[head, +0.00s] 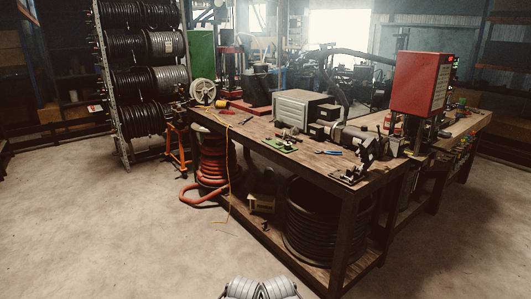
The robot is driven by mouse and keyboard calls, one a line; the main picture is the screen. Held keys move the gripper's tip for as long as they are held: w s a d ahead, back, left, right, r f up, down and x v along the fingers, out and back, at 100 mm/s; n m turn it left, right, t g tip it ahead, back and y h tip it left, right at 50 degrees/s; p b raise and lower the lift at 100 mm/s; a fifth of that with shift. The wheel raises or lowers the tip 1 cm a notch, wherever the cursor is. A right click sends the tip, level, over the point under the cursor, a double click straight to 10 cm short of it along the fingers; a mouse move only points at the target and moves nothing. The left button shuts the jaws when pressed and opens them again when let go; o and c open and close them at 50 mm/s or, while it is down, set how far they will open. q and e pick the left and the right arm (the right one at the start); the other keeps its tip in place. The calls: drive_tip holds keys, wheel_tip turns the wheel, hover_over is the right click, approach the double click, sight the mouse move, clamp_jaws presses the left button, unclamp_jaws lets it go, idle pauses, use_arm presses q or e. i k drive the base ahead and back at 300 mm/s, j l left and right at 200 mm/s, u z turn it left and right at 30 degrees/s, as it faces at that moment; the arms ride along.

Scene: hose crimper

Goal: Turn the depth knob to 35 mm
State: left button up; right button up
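A red box-shaped machine (420,84) stands upright on the right part of the workbench, with darker metal parts below it. A grey and black cylindrical machine (352,138) lies on the bench nearer the middle. I cannot tell which of these carries the depth knob, and no knob or scale is readable at this distance. Grey ribbed parts at the bottom edge of the head view look like my own body. No gripper fingers can be made out, and neither gripper touches anything on the bench.
The wooden workbench (225,123) holds a grey cabinet (297,108), a green board (280,145) and small tools. A black hose coil (318,225) and red hose (212,160) sit below. A reel rack (118,95) stands left. The floor in front is clear.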

sight(287, 144)
drive_tip(key=i+z, duration=0.15)
drive_tip(key=i, duration=0.35)
drive_tip(key=i+j+z, duration=0.1)
drive_tip(key=i, duration=0.35)
drive_tip(key=i+j+z, duration=0.15)
drive_tip(key=i, duration=0.35)
drive_tip(key=i+j+z, duration=0.15)
drive_tip(key=i, duration=0.3)
drive_tip(key=j, duration=0.1)
